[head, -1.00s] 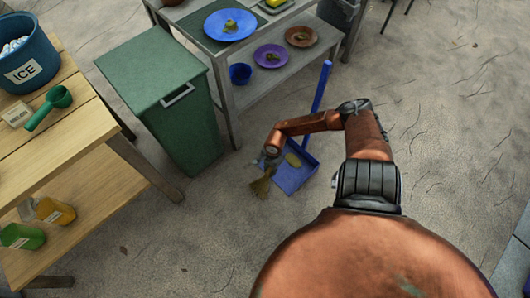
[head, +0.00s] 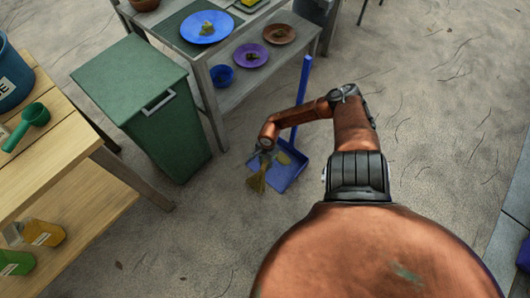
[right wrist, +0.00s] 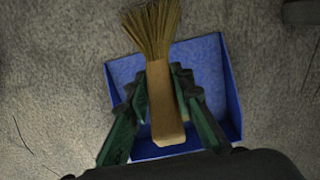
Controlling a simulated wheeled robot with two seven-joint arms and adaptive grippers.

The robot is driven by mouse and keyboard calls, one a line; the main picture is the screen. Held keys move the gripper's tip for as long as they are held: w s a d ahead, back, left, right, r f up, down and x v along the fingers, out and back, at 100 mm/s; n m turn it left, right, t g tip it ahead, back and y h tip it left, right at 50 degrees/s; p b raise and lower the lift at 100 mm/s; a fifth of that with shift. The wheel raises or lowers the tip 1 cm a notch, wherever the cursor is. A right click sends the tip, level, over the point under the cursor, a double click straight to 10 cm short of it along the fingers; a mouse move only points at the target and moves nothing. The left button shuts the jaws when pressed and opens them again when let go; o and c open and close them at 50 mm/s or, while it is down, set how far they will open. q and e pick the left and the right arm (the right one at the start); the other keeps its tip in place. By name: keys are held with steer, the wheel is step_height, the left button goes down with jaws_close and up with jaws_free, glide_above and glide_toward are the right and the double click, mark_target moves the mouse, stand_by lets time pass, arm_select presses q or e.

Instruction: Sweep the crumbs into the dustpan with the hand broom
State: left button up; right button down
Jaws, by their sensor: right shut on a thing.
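The hand broom (head: 257,181), with straw bristles and a pale wooden handle, is in my right gripper (head: 265,146). In the right wrist view, the gripper (right wrist: 163,105) is shut around the broom's handle (right wrist: 166,110), bristles pointing to the top of the picture. The blue dustpan (head: 289,179) lies on the ground, its long handle standing up toward the back. The broom hangs at the pan's left side; whether its bristles touch the ground I cannot tell. A yellowish patch (head: 284,158) shows at the pan; I cannot tell if it is crumbs. My left gripper is not in view.
A green lidded bin (head: 155,130) stands left of the dustpan. Behind is a grey shelf table (head: 222,135) with plates. A wooden table (head: 75,150) stands at the left. The sandy ground on the right is mostly clear.

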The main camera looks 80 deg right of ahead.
step_height(320, 180, up, 2)
steer(key=shift+w+p, duration=0.15)
steer(key=shift+p, duration=0.4)
steer(key=shift+r+p, duration=0.4)
steer(key=shift+r, duration=0.1)
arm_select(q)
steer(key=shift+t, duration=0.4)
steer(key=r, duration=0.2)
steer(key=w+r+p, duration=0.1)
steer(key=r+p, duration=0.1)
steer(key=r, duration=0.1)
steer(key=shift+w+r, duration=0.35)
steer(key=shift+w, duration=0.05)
arm_select(e)
steer(key=w+a, duration=0.4)
steer(key=a, duration=0.3)
steer(key=w+a, duration=0.5)
steer(key=a, duration=0.3)
steer(key=shift+a+f, duration=0.15)
steer(key=shift+a, duration=0.05)
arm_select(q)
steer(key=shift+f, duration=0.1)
arm_select(e)
steer(key=shift+w+f, duration=0.1)
